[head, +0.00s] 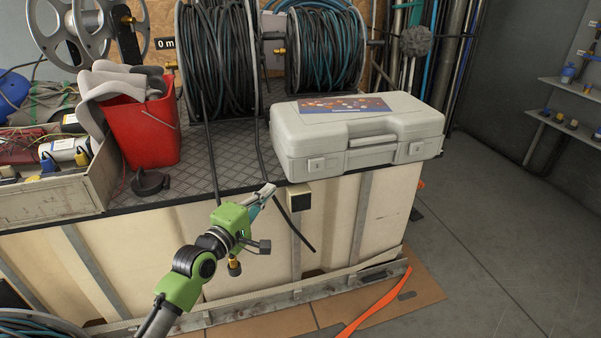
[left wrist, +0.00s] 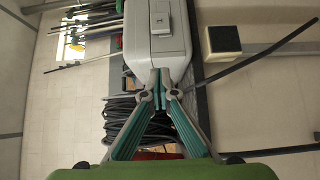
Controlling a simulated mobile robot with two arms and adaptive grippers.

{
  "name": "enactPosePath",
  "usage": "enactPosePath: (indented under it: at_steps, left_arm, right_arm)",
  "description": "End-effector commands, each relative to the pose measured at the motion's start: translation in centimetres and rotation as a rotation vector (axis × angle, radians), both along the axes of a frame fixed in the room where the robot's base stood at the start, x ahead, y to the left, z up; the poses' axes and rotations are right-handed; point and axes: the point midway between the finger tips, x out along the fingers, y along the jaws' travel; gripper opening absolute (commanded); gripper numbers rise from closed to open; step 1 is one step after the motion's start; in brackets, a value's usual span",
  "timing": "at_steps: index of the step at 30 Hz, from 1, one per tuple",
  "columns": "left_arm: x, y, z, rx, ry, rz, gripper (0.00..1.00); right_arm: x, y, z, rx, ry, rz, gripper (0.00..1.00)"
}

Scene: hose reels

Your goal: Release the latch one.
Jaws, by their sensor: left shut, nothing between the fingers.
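A grey case (head: 356,136) lies closed on the bench, with a handle on its front side. It has a left latch (head: 317,165) and a right latch (head: 416,149); I cannot tell from their markings which is latch one. Both look flat against the case. My left gripper (head: 268,190) is shut and empty, just left of and in front of the case's near left corner. In the left wrist view the closed fingertips (left wrist: 160,78) point at the case (left wrist: 178,50), with a latch (left wrist: 160,18) beyond them. My right gripper is not in view.
Hose reels (head: 325,50) stand behind the case. A red bucket (head: 152,128) and a parts box (head: 55,190) are on the left. A black hose end (head: 295,225) hangs over the bench front near my left gripper. The floor on the right is clear.

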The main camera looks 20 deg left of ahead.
Motion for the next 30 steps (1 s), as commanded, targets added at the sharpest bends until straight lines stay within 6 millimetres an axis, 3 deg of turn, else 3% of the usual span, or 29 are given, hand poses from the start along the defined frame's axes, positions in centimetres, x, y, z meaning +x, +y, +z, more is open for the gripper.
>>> enactPosePath:
  at_steps: [8, 18, 24, 30]
  left_arm:
    - [3.8, -0.7, 0.0, 0.0, -0.003, 0.001, 0.0]
    - [9.9, -1.9, -0.1, 0.001, -0.001, 0.0, 0.0]
    - [11.3, -4.4, 0.0, -0.001, -0.001, -0.001, 0.0]
    - [11.8, -5.2, 0.0, 0.0, 0.001, 0.0, 0.0]
  right_arm:
    - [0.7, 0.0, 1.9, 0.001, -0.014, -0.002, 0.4]
    - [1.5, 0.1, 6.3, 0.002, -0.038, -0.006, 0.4]
    - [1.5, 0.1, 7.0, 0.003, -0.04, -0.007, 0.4]
    - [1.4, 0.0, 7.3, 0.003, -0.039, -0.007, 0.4]
